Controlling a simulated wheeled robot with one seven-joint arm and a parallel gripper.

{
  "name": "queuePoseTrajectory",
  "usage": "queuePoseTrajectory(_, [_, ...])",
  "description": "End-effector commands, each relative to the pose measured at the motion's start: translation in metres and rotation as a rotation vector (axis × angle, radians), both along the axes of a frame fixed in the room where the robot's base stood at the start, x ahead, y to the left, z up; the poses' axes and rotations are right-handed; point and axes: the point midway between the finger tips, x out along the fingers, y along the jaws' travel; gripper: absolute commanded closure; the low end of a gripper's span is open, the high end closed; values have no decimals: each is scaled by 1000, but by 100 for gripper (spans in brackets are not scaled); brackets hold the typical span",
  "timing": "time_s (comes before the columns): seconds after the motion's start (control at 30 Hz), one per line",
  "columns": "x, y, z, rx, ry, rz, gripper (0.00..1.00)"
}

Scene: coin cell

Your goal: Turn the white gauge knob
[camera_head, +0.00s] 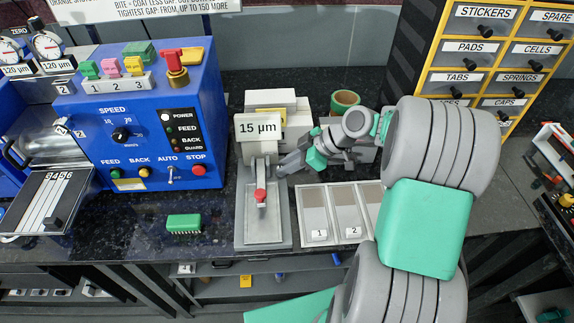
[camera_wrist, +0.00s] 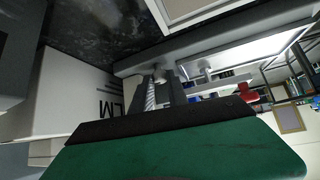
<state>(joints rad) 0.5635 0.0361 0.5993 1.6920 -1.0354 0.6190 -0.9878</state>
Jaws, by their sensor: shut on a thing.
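The thickness gauge (camera_head: 260,128) stands mid-bench, with a "15 µm" display, a grey base and a red-tipped lever at its front. My gripper (camera_head: 284,166) is at the gauge's right side, pointing left, and touches the area beside its grey upright. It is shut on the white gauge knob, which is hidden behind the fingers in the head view.
A tray with numbered compartments (camera_head: 317,240) lies just right of the gauge, under my arm. A green block (camera_head: 184,223) lies to its left, before the blue coating machine (camera_head: 150,110). A green roll (camera_head: 345,98) stands behind my wrist. A labelled drawer cabinet (camera_head: 480,60) stands back right.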

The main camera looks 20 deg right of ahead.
Motion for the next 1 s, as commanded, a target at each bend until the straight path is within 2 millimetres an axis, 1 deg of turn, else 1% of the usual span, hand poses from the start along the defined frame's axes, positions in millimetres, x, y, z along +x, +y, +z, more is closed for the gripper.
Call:
queuePoseTrajectory(0.27, [-2,2,-1,-2,-6,-148,100])
queuePoseTrajectory(0.8, [-8,8,1,0,-5,-581,100])
queuePoseTrajectory(1.0, [-9,9,1,0,-4,-684,100])
